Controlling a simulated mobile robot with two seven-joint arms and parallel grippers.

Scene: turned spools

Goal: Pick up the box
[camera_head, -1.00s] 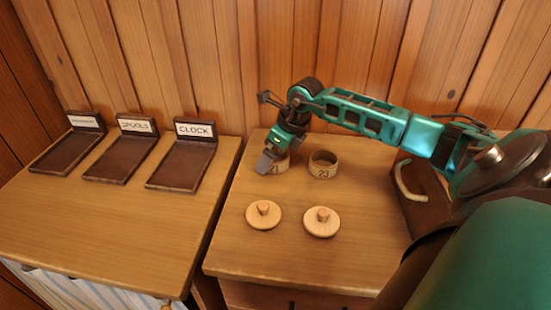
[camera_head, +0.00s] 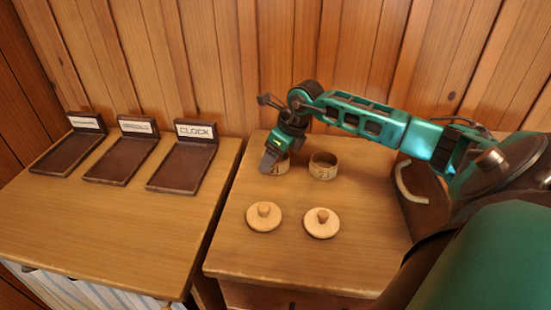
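Two round wooden boxes stand without lids at the back of the right table. The box marked 23 (camera_head: 323,166) is open on top and clear of my arm. The other box (camera_head: 281,168), whose number ends in 1, is partly hidden behind my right gripper (camera_head: 268,163). That gripper points down at its left side; I cannot tell whether it touches the box or whether its fingers are apart. Two round lids with knobs, the left lid (camera_head: 264,217) and the right lid (camera_head: 322,223), lie in front of the boxes. My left gripper is not in view.
Three dark trays with label cards stand on the left table (camera_head: 110,225): the CLOCK tray (camera_head: 180,170), a middle tray (camera_head: 118,165) and a far-left tray (camera_head: 66,155). A gap separates the tables. A wooden wall is close behind. The right table (camera_head: 300,262) is clear in front.

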